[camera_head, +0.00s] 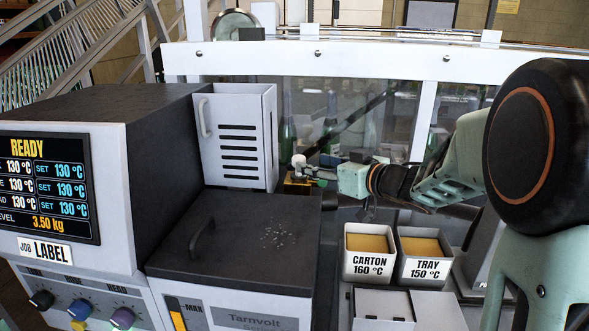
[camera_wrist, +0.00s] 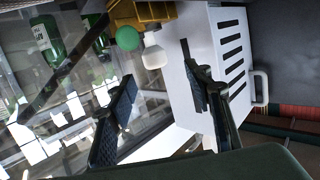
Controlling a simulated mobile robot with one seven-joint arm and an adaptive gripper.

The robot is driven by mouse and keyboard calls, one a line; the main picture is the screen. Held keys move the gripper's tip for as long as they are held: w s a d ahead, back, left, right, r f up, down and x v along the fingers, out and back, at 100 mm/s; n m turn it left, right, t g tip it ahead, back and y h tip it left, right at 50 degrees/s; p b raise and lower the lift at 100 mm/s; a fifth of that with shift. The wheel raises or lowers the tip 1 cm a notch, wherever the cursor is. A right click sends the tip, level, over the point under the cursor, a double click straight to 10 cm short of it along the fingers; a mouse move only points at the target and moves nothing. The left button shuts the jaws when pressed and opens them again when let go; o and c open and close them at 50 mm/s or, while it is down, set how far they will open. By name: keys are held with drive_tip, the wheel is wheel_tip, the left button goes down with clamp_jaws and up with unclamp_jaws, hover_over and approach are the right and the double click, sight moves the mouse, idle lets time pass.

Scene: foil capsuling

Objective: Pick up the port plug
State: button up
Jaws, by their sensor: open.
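A small white knob-shaped piece, which looks like the port plug (camera_head: 298,160), shows by a yellow holder (camera_head: 296,187) beside the vented white box. In the wrist view the white piece (camera_wrist: 154,56) lies near the line between my fingertips, with a round green piece (camera_wrist: 127,38) touching or close beside it. My gripper (camera_wrist: 158,64) is open, its two dark fingers spread and nothing held. In the head view my gripper (camera_head: 322,172) reaches in from the right, close to the white piece. I cannot tell the exact depth between them.
The vented white box (camera_head: 236,140) stands close on one side. A clear panel with a white frame (camera_head: 320,62) is behind, with green bottles (camera_wrist: 48,40) beyond it. The dark-topped machine (camera_head: 250,245), the carton bin (camera_head: 369,268) and the tray bin (camera_head: 424,270) are in front.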

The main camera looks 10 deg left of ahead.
sight(303, 160)
drive_tip(key=x, duration=0.8)
drive_tip(key=shift+w+d+f, duration=0.15)
drive_tip(key=shift+w+f, duration=0.05)
drive_tip(key=shift+w, duration=0.1)
drive_tip(key=shift+c, duration=0.4)
clamp_jaws()
drive_tip(key=shift+r, duration=0.2)
